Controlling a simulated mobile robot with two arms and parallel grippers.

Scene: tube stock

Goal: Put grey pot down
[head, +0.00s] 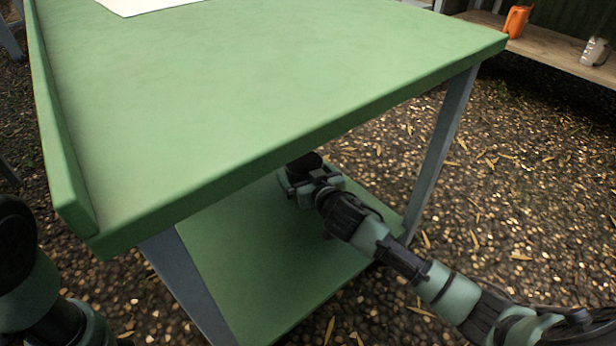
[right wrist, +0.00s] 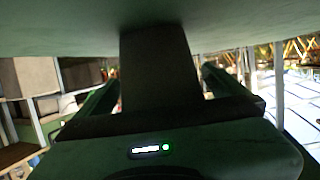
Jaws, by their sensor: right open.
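A dark grey, block-like shape, which looks like the grey pot (right wrist: 160,65), stands between the two fingers of my right gripper in the right wrist view. Its far end meets a green surface, which appears to be the lower shelf seen upside down. The fingers are apart on either side of it, with gaps showing. In the head view my right gripper (head: 298,182) is low, reaching in under the table top above the green lower shelf (head: 250,270). The table edge hides part of it, and I cannot clearly make out the pot there. My left gripper is not in view.
The green table top (head: 260,80) overhangs the shelf, with a raised rim on the left. A white sheet (head: 145,4) lies at its back. A grey leg (head: 440,150) stands right of my arm. An orange container (head: 517,20) and a greyish vessel (head: 595,50) stand on a bench.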

